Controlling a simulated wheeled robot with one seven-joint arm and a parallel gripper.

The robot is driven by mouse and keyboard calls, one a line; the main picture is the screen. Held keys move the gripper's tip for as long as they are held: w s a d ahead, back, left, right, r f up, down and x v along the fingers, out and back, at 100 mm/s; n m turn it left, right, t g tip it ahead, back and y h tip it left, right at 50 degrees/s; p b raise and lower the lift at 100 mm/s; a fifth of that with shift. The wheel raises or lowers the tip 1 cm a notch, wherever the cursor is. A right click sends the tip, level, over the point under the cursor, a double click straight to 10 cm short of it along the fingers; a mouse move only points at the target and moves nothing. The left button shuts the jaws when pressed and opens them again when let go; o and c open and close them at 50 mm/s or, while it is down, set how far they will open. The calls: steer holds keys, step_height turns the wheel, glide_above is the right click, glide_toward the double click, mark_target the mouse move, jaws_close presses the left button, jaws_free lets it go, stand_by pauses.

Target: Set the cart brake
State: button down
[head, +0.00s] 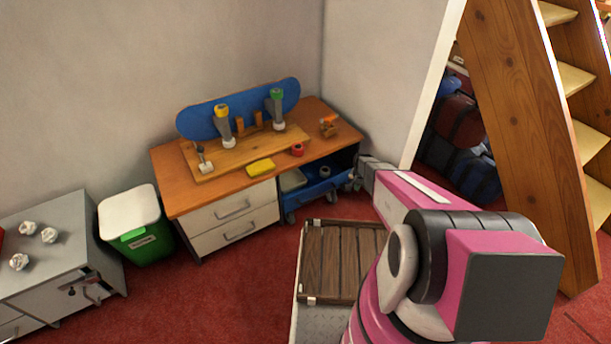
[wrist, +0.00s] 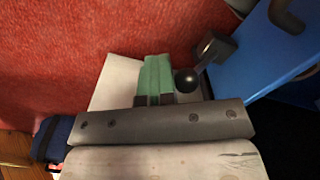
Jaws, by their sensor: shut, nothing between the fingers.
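The blue cart (head: 325,188) stands under the right end of the bench, with items on it. In the wrist view its blue side (wrist: 262,60) fills the upper right. A dark lever with a round black knob (wrist: 186,80), seemingly the brake, sticks out from the cart's side. My gripper (wrist: 157,72) is shut and empty, its green fingers just left of the knob. I cannot tell whether they touch it. In the head view my gripper (head: 362,168) is beside the cart's right end; the lever is not clear there.
The wooden bench (head: 177,202) carries a blue skateboard (head: 190,122), a yellow block (head: 260,167) and small tools. A green bin (head: 150,247) and grey cabinet (head: 45,285) stand left. A slatted wooden top (head: 335,265) is in front, wooden stairs (head: 520,130) at right. Red carpet is open front left.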

step_height(320, 180, up, 8)
steer(key=s+d, duration=0.2)
steer(key=shift+s, duration=0.4)
stand_by(0.9)
steer(key=s+r+n, duration=0.2)
steer(key=s+r, duration=0.8)
steer(key=r, duration=0.4)
steer(key=s+r+n, duration=0.2)
steer(key=s+r, duration=0.8)
steer(key=r, duration=0.5)
steer(key=shift+s+a+n, duration=0.2)
steer(key=shift+a+n, duration=0.1)
steer(key=shift+n, duration=0.1)
